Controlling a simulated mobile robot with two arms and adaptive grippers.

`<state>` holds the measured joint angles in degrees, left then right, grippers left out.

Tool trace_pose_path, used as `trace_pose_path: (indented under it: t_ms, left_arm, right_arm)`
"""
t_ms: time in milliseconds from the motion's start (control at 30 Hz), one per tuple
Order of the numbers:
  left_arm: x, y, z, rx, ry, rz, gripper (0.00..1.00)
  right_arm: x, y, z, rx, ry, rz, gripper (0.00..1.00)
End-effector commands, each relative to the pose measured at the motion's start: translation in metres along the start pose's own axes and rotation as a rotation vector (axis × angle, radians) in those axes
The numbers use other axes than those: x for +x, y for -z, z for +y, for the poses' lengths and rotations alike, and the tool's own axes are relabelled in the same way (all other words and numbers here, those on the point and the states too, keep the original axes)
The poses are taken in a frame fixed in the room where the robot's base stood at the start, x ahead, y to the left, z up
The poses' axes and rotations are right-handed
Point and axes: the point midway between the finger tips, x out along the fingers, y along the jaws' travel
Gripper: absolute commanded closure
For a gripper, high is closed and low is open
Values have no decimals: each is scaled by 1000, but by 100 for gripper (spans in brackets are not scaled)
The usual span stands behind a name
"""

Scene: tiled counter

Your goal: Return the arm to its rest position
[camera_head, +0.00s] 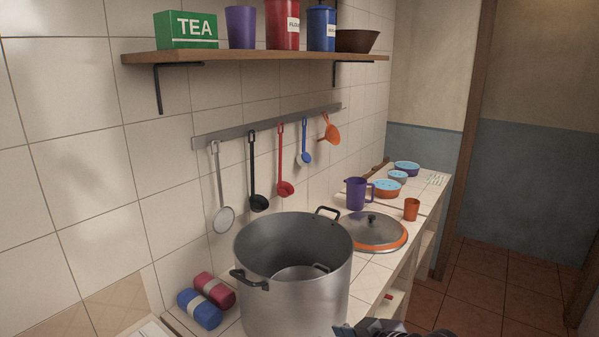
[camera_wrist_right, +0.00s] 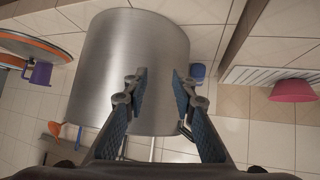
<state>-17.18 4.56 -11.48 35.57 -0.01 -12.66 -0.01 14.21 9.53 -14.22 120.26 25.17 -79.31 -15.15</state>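My right gripper (camera_wrist_right: 160,88) is open and empty in the wrist view, its two blue-padded fingers apart in front of the large steel pot (camera_wrist_right: 125,60). In the head view only a dark part of my right gripper (camera_head: 385,329) shows at the bottom edge, just right of the pot (camera_head: 297,305). I cannot tell whether it touches the pot. The pot stands upright on the tiled counter (camera_head: 375,278), and a smaller round metal thing with a dark handle lies inside it. My left gripper is in neither view.
An orange-rimmed lid (camera_head: 372,232), purple jug (camera_head: 356,194) and orange cup (camera_head: 411,209) stand behind the pot. Blue (camera_head: 199,309) and red (camera_head: 215,290) rolls lie left of it. Utensils hang from a wall rail (camera_head: 265,125) under a shelf (camera_head: 250,55). Floor (camera_head: 500,280) at right is clear.

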Motion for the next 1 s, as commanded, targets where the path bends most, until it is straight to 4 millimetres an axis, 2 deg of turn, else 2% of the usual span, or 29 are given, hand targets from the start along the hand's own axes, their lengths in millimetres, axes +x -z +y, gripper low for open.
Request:
trace_pose_path:
  t_ms: [33, 100, 300, 400, 600, 800, 1000]
  left_arm:
    - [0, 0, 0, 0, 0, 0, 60]
    - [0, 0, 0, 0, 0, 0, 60]
    - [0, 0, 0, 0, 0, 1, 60]
    - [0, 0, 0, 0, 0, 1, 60]
    - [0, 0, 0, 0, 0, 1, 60]
    - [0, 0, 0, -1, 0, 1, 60]
    - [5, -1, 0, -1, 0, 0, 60]
  right_arm:
    - [-2, -32, -9, 40, -4, -48, 75]
    - [-8, -71, -17, 93, -23, -111, 75]
    - [-41, -176, -43, 239, -84, -296, 75]
    - [-63, -218, -55, 299, -119, -380, 75]
    - [-104, -278, -73, 385, -180, -512, 75]
    - [-145, -321, -89, 448, -236, -623, 75]
    - [-100, -357, -88, 448, -228, -640, 75]
